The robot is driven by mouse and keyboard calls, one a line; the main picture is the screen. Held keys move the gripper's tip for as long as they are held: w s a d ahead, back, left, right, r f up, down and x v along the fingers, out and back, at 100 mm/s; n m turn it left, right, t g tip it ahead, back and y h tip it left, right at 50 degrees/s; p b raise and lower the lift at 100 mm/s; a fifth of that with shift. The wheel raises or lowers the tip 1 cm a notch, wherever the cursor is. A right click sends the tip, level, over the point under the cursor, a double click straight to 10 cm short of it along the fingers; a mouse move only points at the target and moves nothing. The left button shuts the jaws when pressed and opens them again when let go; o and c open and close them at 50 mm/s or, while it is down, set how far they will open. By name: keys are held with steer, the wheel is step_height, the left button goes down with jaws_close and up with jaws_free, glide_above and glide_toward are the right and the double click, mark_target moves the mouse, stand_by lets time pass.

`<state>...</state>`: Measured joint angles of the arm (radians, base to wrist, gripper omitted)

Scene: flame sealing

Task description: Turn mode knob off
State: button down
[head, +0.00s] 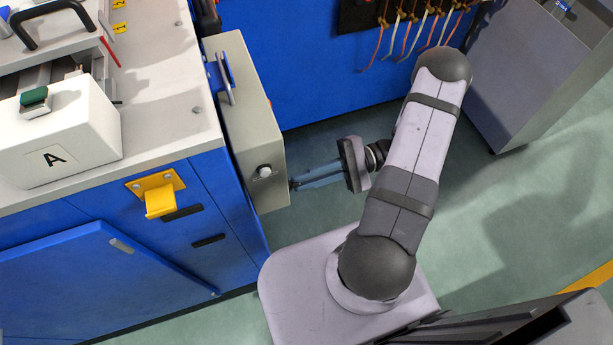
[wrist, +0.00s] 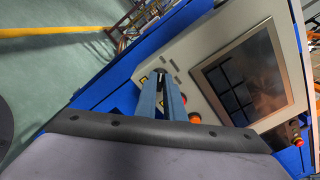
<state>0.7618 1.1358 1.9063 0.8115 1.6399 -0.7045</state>
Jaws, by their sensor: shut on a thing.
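The control box (head: 245,120) is a grey-beige box fixed to the side of the blue bench. Its face shows in the wrist view as a light panel (wrist: 190,55) with a dark screen. My gripper (head: 294,184) reaches the box's face from the right, with its blue-grey fingers nearly level. In the wrist view the fingers (wrist: 161,78) come together on the panel beside the screen, shut on the mode knob. The knob is mostly hidden between the fingertips, and its setting cannot be read.
The dark screen (wrist: 245,75) is right of the fingers. A red-orange button (wrist: 194,118) sits close to the fingers. A white knob-like part (head: 265,172) sticks out at the box's edge. A yellow bracket (head: 157,192) is on the blue bench.

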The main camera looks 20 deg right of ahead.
stand_by(0.5)
steer(key=c, duration=1.9)
jaws_free()
steer(key=shift+o, duration=0.2)
steer(key=d, duration=0.7)
steer(key=shift+d+b, duration=0.2)
steer(key=shift+b, duration=0.15)
